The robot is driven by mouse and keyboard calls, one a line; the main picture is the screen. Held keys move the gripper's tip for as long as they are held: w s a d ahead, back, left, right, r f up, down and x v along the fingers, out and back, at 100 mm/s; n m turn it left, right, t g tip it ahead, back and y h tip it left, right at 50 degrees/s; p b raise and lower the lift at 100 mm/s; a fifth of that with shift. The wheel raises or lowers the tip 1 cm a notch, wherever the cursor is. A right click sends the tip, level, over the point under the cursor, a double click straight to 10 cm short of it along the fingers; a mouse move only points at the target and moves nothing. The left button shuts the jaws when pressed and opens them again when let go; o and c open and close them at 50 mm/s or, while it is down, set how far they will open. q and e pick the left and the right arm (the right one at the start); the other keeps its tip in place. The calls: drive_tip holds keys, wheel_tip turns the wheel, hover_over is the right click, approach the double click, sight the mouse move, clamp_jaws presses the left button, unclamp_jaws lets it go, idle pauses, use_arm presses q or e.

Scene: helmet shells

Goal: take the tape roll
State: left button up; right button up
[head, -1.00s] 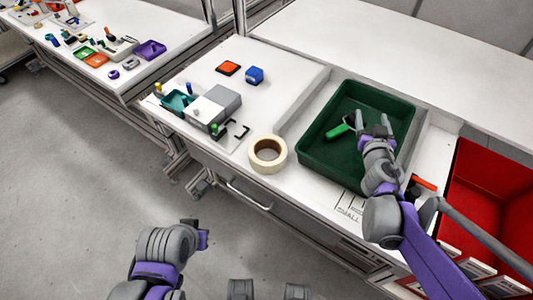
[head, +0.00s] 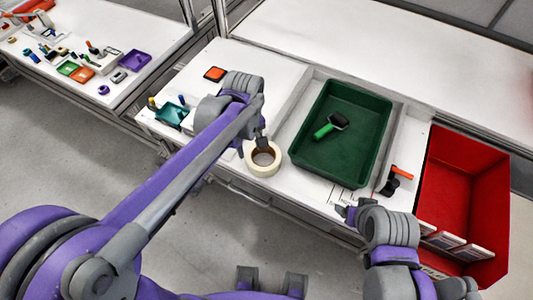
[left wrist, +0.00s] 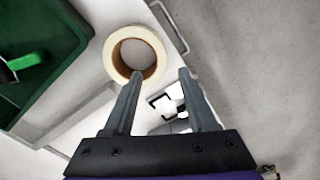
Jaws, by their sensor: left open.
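The tape roll (head: 262,170) is a cream ring with a brown core, lying flat on the white bench left of the green tray. My left gripper (head: 263,143) is over its far side in the head view, partly hidden by its own wrist. In the left wrist view the gripper (left wrist: 160,74) is open and empty. Its left fingertip overlaps the near rim and core of the tape roll (left wrist: 161,50); the right fingertip is outside, to the right. Whether they touch is unclear. My right gripper (head: 346,211) is by the bench's front edge, its jaws too small to read.
The green tray (head: 375,170) holds a green-handled brush (head: 325,131). A red bin (head: 465,180) stands at the right. An orange-handled tool (head: 400,172) lies between them. An orange block (head: 215,74) and a teal holder (head: 171,114) are behind my left arm.

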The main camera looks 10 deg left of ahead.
sight(250, 161)
use_arm(q)
wheel_tip(250, 161, down, 4)
drive_tip(key=shift+s, duration=0.15)
wheel_tip(250, 161, down, 6)
drive_tip(key=shift+a+r, duration=0.15)
drive_tip(key=shift+r, duration=0.05)
clamp_jaws()
idle(0.3)
